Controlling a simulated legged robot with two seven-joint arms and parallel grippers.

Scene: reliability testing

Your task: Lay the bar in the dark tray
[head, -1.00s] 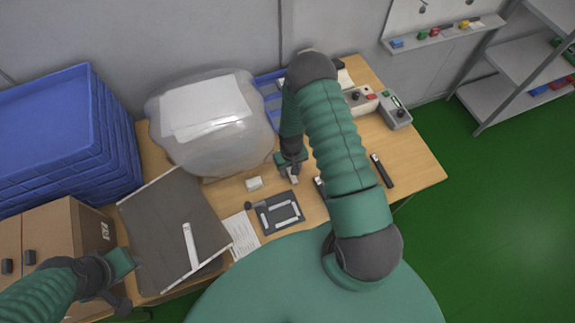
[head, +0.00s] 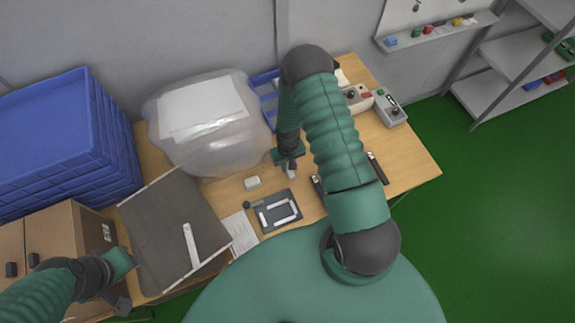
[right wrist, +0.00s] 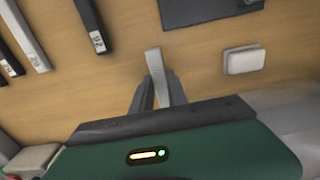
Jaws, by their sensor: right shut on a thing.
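My right gripper (head: 290,166) is shut on a short pale bar (right wrist: 156,66), which sticks out past the fingers in the right wrist view. In the head view the bar (head: 292,174) shows small, below the gripper. I cannot tell whether it touches the table. A small dark tray (head: 264,231) with white bar-like strips in it lies nearer me, left of the gripper. Its corner shows at the top of the right wrist view (right wrist: 200,14). My left gripper (head: 125,285) is at the lower left by a cardboard box; its fingers are unclear.
A large dark panel (head: 160,225) with a white strip lies left on the table. A small white block (head: 252,183) and a paper sheet (head: 241,234) lie near the tray. Dark bars (head: 377,169) lie right. A bulky translucent bag (head: 220,155) and blue crates (head: 60,140) stand behind.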

